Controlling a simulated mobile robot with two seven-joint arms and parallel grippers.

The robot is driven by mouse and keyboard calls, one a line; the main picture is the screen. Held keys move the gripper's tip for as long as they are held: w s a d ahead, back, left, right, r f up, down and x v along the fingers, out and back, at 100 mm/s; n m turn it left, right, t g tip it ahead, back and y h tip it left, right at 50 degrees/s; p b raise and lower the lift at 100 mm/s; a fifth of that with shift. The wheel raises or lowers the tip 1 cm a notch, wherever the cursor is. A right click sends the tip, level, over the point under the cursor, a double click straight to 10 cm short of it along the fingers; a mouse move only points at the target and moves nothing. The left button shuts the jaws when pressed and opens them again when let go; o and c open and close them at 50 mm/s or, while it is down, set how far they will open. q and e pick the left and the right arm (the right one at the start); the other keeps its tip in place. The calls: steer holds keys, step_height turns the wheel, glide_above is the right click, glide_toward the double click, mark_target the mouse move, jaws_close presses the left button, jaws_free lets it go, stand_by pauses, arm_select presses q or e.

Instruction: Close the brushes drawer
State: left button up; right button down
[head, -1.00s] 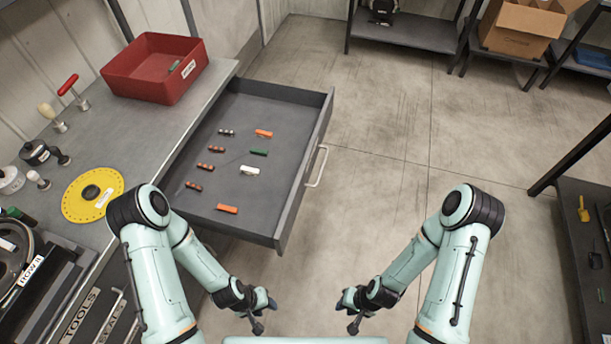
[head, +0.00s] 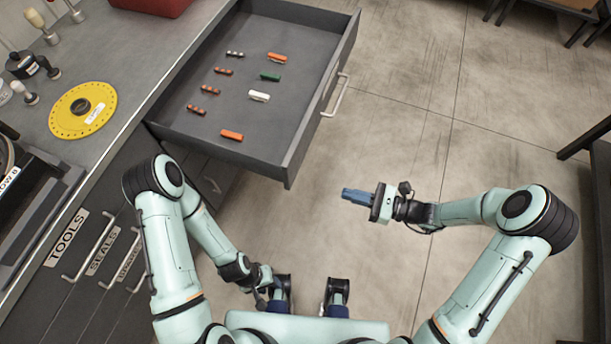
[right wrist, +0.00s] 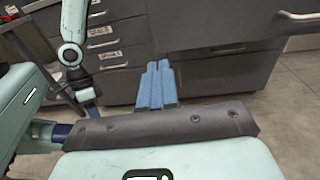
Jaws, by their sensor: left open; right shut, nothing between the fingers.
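The open drawer (head: 270,150) sticks out from the grey workbench toward the right in the head view. Its label is not visible. Several small orange, green, white and dark brushes lie in rows on its floor. Its pale bar handle (head: 336,96) is on the outer front face. My right gripper (head: 346,196) is shut and empty, in front of the drawer's near corner and apart from it. Its blue fingers (right wrist: 157,86) show in the right wrist view, pointing toward the grey cabinet. My left gripper (head: 272,300) is low near my base, away from the drawer, and open.
Closed drawers labelled TOOLS (head: 66,238) and SEALS are in the bench front at left. A yellow disc (head: 83,110) and a red bin (head: 150,4) stand on the benchtop. A dark shelf (head: 598,160) is at right. The floor beyond the handle is clear.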

steer(key=w+r, duration=0.1)
steer(key=t, duration=0.1)
glide_toward(294, 168)
steer(key=shift+m+y, duration=0.3)
steer(key=x, duration=0.6)
steer(key=shift+w+a+f+p, duration=0.2)
steer(key=shift+a+f+p, duration=0.15)
steer(key=shift+f, duration=0.05)
steer(key=shift+a, duration=0.1)
